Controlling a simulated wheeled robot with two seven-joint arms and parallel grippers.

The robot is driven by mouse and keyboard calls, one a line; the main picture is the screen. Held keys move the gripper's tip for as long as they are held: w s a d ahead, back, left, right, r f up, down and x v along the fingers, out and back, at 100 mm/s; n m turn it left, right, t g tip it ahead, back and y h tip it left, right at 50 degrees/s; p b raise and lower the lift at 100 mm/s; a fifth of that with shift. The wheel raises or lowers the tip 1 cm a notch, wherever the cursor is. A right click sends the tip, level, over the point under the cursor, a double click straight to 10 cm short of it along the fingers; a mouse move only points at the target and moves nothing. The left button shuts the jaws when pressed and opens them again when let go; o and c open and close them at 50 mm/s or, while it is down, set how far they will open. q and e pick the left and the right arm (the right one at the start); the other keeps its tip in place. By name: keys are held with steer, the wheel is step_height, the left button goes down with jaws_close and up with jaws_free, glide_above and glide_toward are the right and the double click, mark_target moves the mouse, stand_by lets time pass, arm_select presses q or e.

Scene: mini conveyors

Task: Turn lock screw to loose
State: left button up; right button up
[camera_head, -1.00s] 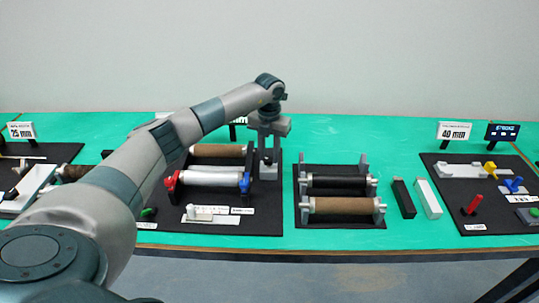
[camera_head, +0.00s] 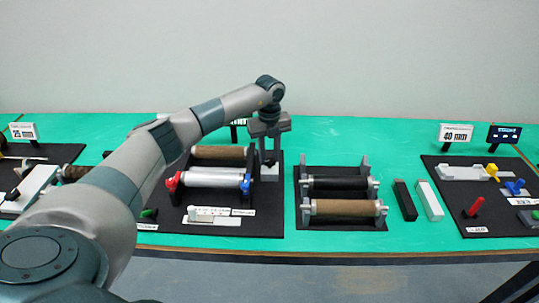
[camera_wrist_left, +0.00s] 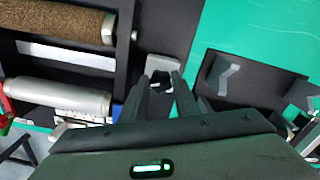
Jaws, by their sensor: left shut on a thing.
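My left gripper (camera_head: 269,157) points down at the right end of the middle conveyor, over a small grey block (camera_head: 269,175). In the left wrist view its fingers (camera_wrist_left: 161,82) close around a small dark piece, which looks like the lock screw (camera_wrist_left: 159,76), in front of the grey block (camera_wrist_left: 165,64). The fingers hide much of the screw, and its turn angle cannot be told. The conveyor has a brown roller (camera_head: 219,152) behind and a silver roller (camera_head: 212,179) with red and blue end pieces. My right gripper is not in view.
A second stand to the right holds a black roller (camera_head: 338,182) and a brown roller (camera_head: 342,207). A black bar (camera_head: 405,200) and a white bar (camera_head: 430,200) lie beside it. A board with coloured levers (camera_head: 474,207) is at the far right. Green tabletop (camera_head: 340,140) is clear behind.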

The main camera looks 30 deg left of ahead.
arm_select(q)
steer(key=shift+r, duration=0.1)
stand_by(0.3)
steer(key=o, duration=1)
steer(key=shift+o, duration=0.2)
steer(key=shift+r, duration=0.5)
step_height(320, 180, up, 7)
steer(key=b, duration=0.3)
step_height(320, 180, up, 8)
steer(key=b, duration=0.2)
glide_above(269, 159)
steer(key=shift+r, duration=0.65)
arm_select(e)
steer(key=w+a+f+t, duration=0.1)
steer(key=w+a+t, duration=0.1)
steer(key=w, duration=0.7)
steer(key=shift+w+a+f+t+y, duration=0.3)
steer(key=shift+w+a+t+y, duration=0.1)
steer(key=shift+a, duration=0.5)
